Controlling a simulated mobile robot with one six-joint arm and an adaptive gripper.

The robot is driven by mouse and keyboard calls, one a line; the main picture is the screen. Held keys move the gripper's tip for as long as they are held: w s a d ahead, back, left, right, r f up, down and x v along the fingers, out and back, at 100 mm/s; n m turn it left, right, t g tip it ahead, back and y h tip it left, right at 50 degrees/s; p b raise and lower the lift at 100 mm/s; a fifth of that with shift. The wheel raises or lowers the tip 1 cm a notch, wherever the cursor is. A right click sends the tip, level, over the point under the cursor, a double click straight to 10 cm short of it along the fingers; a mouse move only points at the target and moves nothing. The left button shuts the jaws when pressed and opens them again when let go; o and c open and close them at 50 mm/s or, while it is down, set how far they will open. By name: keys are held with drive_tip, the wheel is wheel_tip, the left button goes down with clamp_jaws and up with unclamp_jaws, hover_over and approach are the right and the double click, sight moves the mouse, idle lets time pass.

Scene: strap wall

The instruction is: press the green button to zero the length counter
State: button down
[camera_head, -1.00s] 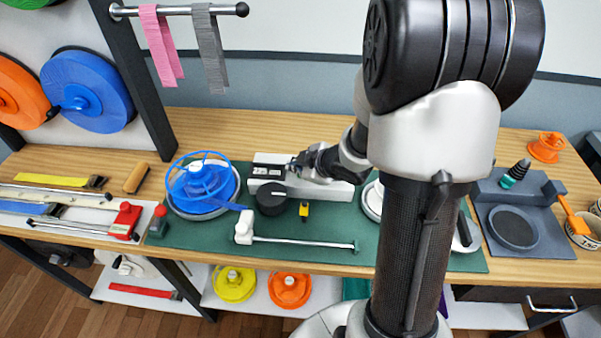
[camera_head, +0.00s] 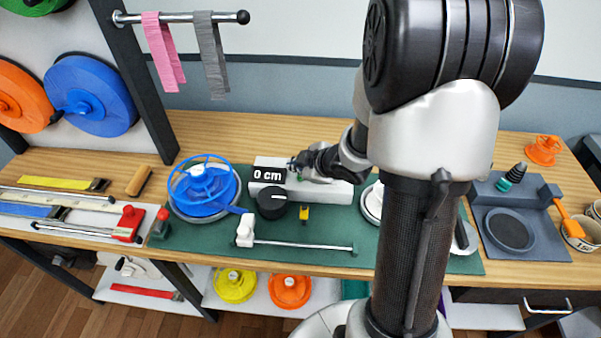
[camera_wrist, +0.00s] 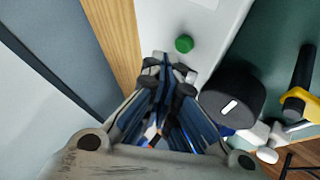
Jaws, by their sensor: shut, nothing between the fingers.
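The length counter is a white box (camera_head: 338,192) with a dark display (camera_head: 268,175) that reads "0 cm" and a black knob (camera_head: 271,202) in front of it. The knob also shows in the wrist view (camera_wrist: 232,97). The green button (camera_wrist: 184,43) stands on the white box top in the wrist view, just beyond my fingertips. My gripper (camera_wrist: 170,66) is shut and empty, and no contact with the button can be made out. In the head view my gripper (camera_head: 296,167) is just right of the display, over the box, and largely covers the button area.
A blue reel (camera_head: 203,188) stands left of the counter on the green mat (camera_head: 320,233). A metal rod with a white block (camera_head: 244,229) and a small yellow-black item (camera_head: 304,213) lie in front. A grey tray (camera_head: 485,212) is at right.

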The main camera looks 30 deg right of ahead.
sight(298, 180)
wheel_tip(298, 180, up, 5)
drive_tip(key=p, duration=0.5)
idle(0.4)
idle(0.5)
